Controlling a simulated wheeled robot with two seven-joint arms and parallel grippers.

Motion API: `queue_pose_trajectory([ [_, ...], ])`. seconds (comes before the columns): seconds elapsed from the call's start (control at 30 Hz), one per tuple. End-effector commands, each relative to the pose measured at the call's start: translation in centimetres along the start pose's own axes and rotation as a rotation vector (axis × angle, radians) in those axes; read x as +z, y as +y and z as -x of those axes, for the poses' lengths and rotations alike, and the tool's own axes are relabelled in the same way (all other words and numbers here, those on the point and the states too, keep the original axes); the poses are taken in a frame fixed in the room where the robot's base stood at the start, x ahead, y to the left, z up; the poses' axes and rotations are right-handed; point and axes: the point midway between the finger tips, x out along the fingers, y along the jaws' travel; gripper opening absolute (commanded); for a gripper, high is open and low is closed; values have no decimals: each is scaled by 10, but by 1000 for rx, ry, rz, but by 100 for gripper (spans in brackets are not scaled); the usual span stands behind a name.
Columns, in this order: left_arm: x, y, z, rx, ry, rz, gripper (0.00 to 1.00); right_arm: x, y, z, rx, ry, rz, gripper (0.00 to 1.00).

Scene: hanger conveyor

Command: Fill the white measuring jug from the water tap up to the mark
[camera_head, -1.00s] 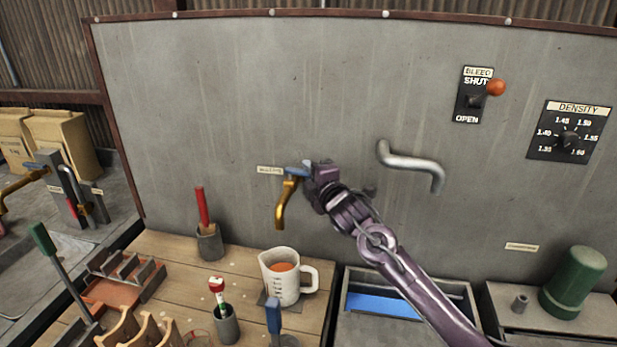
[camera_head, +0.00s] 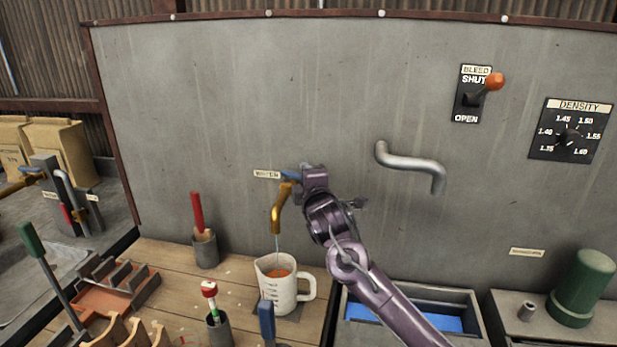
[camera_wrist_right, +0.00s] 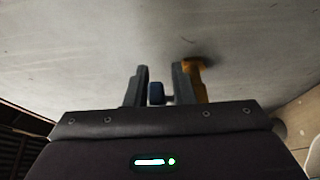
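The white measuring jug (camera_head: 281,290) stands upright on the bench under the brass water tap (camera_head: 279,212), its handle to the right. It holds some orange-brown liquid (camera_head: 278,274). A thin stream of water (camera_head: 278,244) falls from the spout into the jug. The mark cannot be read clearly. My right gripper (camera_head: 303,176) is at the blue tap lever (camera_head: 290,175). In the right wrist view the lever (camera_wrist_right: 156,93) lies between the parted fingers of the gripper (camera_wrist_right: 160,85), with a gap on its right side. My left gripper is not in view.
A cup with a red-handled tool (camera_head: 206,248) stands left of the jug. A smaller cup (camera_head: 219,330) and a blue-handled tool (camera_head: 267,318) stand in front. A bent grey pipe (camera_head: 412,165) sticks out right of my wrist. A blue-bottomed trough (camera_head: 466,299) is at the right.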

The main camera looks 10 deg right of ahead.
Motion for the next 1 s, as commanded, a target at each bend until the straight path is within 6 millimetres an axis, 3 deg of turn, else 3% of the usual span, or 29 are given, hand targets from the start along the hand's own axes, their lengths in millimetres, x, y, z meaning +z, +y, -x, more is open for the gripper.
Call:
queue_pose_trajectory([
  [0.07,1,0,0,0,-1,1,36,0,0,0,1,0,0,33],
  [0.43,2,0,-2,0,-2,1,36,0,1,5,4,1,0,33],
  [0.8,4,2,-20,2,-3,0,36,0,-2,59,3,2,0,33],
  [1.0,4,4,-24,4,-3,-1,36,0,0,76,2,1,0,33],
])
